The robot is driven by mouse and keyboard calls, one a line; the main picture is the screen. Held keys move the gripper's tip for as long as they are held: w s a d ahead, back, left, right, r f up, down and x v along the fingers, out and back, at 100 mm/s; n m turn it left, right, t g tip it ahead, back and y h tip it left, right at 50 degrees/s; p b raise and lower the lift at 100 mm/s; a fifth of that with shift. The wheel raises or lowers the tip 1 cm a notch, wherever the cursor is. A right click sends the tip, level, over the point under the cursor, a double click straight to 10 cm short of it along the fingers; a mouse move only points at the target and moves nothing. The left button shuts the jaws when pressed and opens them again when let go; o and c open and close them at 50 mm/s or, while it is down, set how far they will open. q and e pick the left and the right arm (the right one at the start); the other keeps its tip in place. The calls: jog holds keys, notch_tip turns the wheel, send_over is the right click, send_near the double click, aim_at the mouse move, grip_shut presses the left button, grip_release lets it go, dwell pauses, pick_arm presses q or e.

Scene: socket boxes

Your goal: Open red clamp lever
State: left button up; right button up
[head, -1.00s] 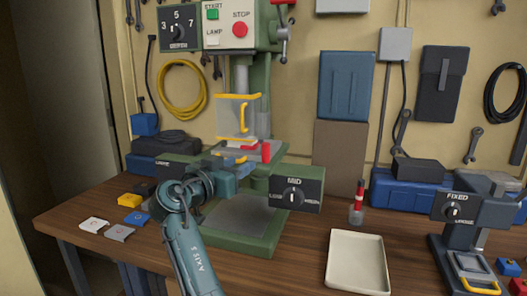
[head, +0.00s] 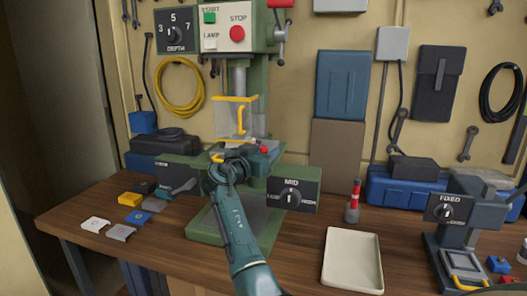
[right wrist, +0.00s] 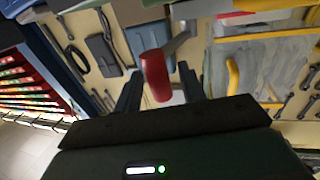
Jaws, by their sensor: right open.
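The red clamp lever (head: 263,149) shows as a small red piece at the drill press table, just beyond my right arm in the head view. In the right wrist view the red lever (right wrist: 155,75) has a rounded red handle and a grey stem running to the upper right. My right gripper (right wrist: 161,90) is open, with one finger on each side of the red handle. I cannot tell whether a finger touches it. My wrist hides most of the clamp in the head view. My left gripper is not in view.
The clear guard with yellow handle (head: 238,115) hangs just above my right wrist. The MID selector box (head: 292,196) is to the right. Small coloured parts lie at left.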

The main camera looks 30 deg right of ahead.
grip_shut()
dwell(0.4)
